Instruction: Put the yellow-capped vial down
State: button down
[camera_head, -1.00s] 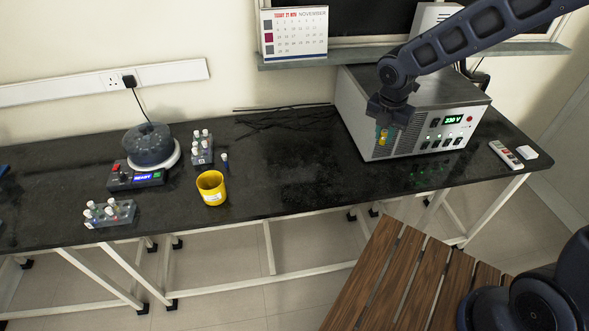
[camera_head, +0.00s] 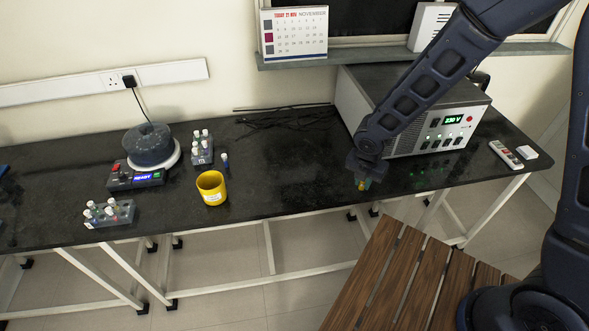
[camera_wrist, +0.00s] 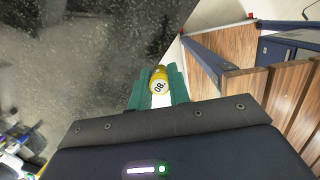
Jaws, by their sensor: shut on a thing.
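The yellow-capped vial (camera_wrist: 159,80) sits between the two green fingers of my gripper (camera_wrist: 159,88) in the wrist view. Its cap faces the camera and carries a round white label with dark characters. In the head view my gripper (camera_head: 364,181) points down over the front part of the black bench (camera_head: 300,170), left of and in front of the power supply. Only a small yellow bit of the vial shows there between the fingers. I cannot tell whether the vial's bottom touches the bench.
A power supply (camera_head: 425,125) stands close behind my gripper. A yellow cup (camera_head: 211,189), a single vial (camera_head: 225,161), vial racks (camera_head: 203,152) (camera_head: 110,214) and a hotplate (camera_head: 138,178) are to the left. The bench between cup and gripper is clear. A slatted wooden surface (camera_head: 400,285) lies in front.

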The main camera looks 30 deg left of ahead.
jog(key=shift+f, duration=0.85)
jog(key=shift+w+a+f, duration=0.1)
jog(key=shift+w+a, duration=0.1)
jog(key=shift+w, duration=0.05)
jog(key=w+a, duration=1.2)
jog(key=shift+w+a, duration=0.15)
jog(key=shift+f, duration=1.8)
jog(key=c, duration=1.3)
grip_release()
jog(key=shift+f, duration=0.1)
jog(key=r, duration=0.4)
jog(key=s+r, duration=0.1)
jog(key=r, duration=0.7)
jog(key=shift+s+r, duration=0.1)
jog(key=shift+s, duration=0.3)
